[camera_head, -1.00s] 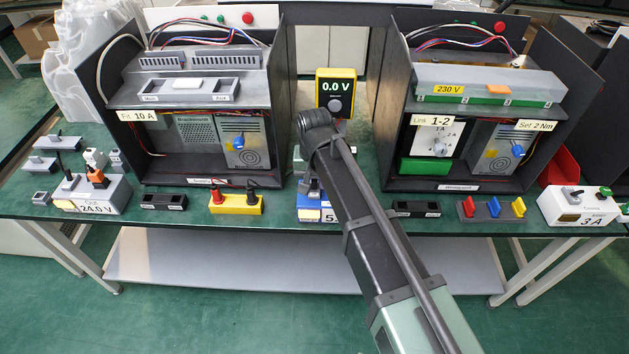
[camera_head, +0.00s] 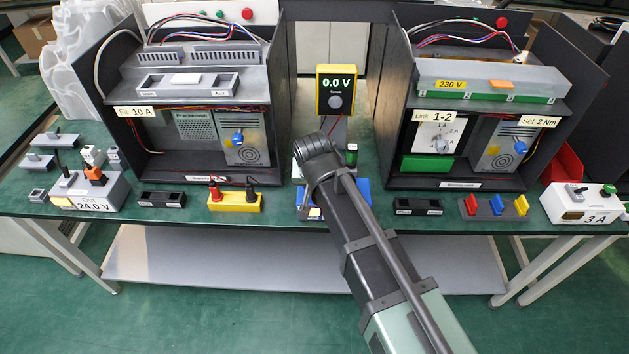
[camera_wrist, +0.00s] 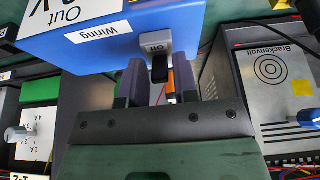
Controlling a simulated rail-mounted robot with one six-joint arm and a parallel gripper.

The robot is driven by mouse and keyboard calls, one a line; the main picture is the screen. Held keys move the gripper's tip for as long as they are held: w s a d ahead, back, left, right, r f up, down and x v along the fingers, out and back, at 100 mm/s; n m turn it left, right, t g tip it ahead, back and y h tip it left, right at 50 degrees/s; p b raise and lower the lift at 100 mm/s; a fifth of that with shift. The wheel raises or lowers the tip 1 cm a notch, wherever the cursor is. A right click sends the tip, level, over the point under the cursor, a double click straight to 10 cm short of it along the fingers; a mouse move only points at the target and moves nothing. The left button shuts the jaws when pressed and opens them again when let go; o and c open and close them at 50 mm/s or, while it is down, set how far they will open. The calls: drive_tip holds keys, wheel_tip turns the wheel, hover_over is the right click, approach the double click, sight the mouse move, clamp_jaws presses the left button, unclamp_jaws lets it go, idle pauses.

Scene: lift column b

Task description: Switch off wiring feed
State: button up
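The blue wiring feed box (camera_wrist: 110,35) fills the upper left of the wrist view, with a white "Wiring" label and part of an "Out … V" label. A grey switch plate (camera_wrist: 158,40) with a short black lever (camera_wrist: 159,68) is on its edge; its marking is hard to read. My gripper (camera_wrist: 160,85) is open, with one finger on each side of the lever and gaps between. In the head view the blue box (camera_head: 363,192) is mostly hidden behind my arm, and my fingers are hidden too. The yellow meter (camera_head: 336,90) behind reads 0.0 V.
The left cabinet (camera_head: 205,172) and right cabinet (camera_head: 455,183) flank the box. A yellow terminal block (camera_head: 234,203) with plugs stands to the left, and a black socket strip (camera_head: 417,207) to the right. A 24.0 V supply (camera_head: 92,192) sits at far left, a 3 A unit (camera_head: 583,203) at far right.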

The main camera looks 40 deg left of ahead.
drive_tip(key=shift+o, duration=1.1)
drive_tip(key=p+v, duration=1)
drive_tip(key=shift+r, duration=0.4)
drive_tip(key=w+d+m+g+h, duration=0.1)
drive_tip(key=w+d+m+g, duration=0.1)
drive_tip(key=d, duration=2.2)
drive_tip(key=w+d+f+m+g+h, duration=0.1)
drive_tip(key=w+d+m, duration=0.2)
drive_tip(key=d, duration=2.1)
drive_tip(key=shift+w+m+g, duration=0.35)
drive_tip(key=shift+m+g, duration=0.05)
drive_tip(key=shift+m, duration=0.4)
